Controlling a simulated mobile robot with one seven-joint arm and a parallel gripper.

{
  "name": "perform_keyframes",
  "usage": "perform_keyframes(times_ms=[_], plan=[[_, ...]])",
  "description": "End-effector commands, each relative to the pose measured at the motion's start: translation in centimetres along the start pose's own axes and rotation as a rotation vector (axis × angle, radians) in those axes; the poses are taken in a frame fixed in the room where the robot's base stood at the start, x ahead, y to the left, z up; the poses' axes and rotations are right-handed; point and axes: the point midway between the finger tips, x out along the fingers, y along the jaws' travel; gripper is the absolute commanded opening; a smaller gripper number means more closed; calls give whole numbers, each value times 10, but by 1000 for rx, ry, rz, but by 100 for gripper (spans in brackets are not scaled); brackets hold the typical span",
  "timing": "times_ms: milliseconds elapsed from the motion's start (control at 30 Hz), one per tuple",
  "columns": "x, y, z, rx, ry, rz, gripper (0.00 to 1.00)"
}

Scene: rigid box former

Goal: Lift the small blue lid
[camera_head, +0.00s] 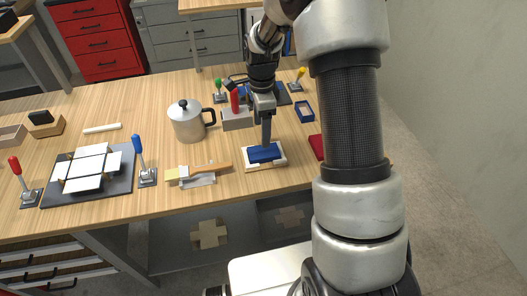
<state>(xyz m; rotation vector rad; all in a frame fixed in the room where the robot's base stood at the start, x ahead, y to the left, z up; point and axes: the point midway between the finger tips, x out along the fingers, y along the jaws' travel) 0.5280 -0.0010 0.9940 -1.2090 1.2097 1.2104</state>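A small blue lid (257,156) lies on a white tray-like base (251,167) near the front edge of the wooden table, right of the middle. My gripper (266,143) points straight down with its fingertips at the lid's back part. The fingers line up in this view, so the gap between them is hidden. I cannot tell whether they touch or grip the lid. The lid looks seated on the white base.
A blue rectangular frame (304,111) and a partly hidden red piece (317,147) lie to the right. A metal pot (187,122), a grey block with a red part (237,119) and a blue lever (140,160) stand nearby. A wooden-handled tool (205,171) lies left of the lid.

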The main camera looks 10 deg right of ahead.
Motion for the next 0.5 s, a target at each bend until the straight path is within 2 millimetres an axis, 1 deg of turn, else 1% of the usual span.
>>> perform_keyframes(times_ms=[33, 100, 200, 367, 500], plan=[[10, 1, 0, 0, 0, 3, 69], [20, 1, -1, -1, 0, 2, 69], [30, 0, 0, 0, -1, 1, 69], [39, 2, -1, 0, 0, 1, 69], [59, 8, -4, -1, -1, 4, 69]])
